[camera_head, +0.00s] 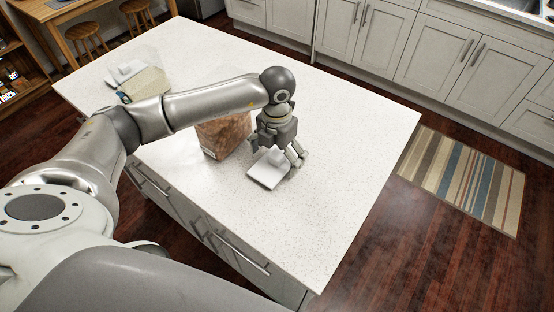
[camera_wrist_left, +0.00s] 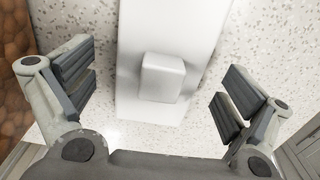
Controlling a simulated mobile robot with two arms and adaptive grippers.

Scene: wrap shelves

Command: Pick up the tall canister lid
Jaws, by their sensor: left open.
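A white lid (camera_head: 267,170) with a raised block-shaped knob lies on the white speckled countertop. In the left wrist view the lid (camera_wrist_left: 133,100) runs up the middle, and its knob (camera_wrist_left: 162,78) sits between my fingers. My left gripper (camera_head: 296,160) is over the lid. In the left wrist view my left gripper (camera_wrist_left: 155,88) is open, with one finger on each side of the knob and a gap to each. My right gripper is not in view.
A clear canister with brown contents (camera_head: 222,136) stands beside my left gripper. Another clear container (camera_head: 146,84) and a second white lid (camera_head: 125,72) are at the counter's far left. The countertop (camera_head: 340,130) is clear to the right.

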